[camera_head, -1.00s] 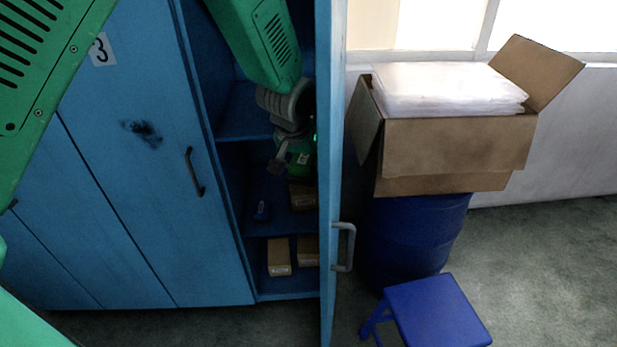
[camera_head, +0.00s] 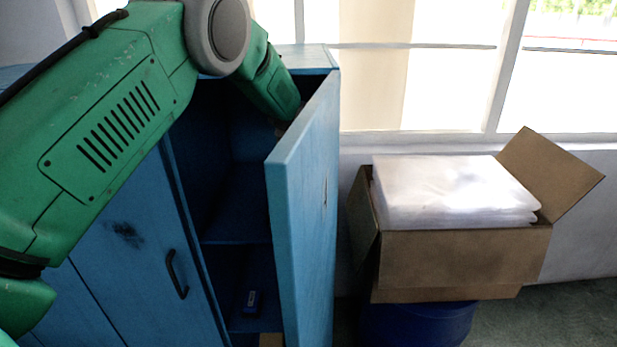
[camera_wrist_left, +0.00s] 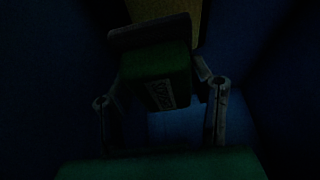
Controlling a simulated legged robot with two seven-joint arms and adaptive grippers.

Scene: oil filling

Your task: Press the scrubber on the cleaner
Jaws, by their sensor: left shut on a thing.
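In the left wrist view, which is very dark, my left gripper (camera_wrist_left: 162,92) has a finger on each side of a dark green block (camera_wrist_left: 152,62) with a pale label. It is shut on this block, which has a dark flat top part. I cannot tell whether the block is the scrubber or the cleaner. In the head view my left arm reaches into the open blue cabinet (camera_head: 235,190); the gripper is hidden behind the cabinet door (camera_head: 305,200). My right gripper is not in view.
A small blue item (camera_head: 252,300) sits on a lower cabinet shelf. A brownish-yellow surface (camera_wrist_left: 190,22) shows beyond the block. Right of the door, an open cardboard box (camera_head: 455,262) with clear-wrapped sheets (camera_head: 450,190) stands on a blue drum (camera_head: 415,325). A window is behind.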

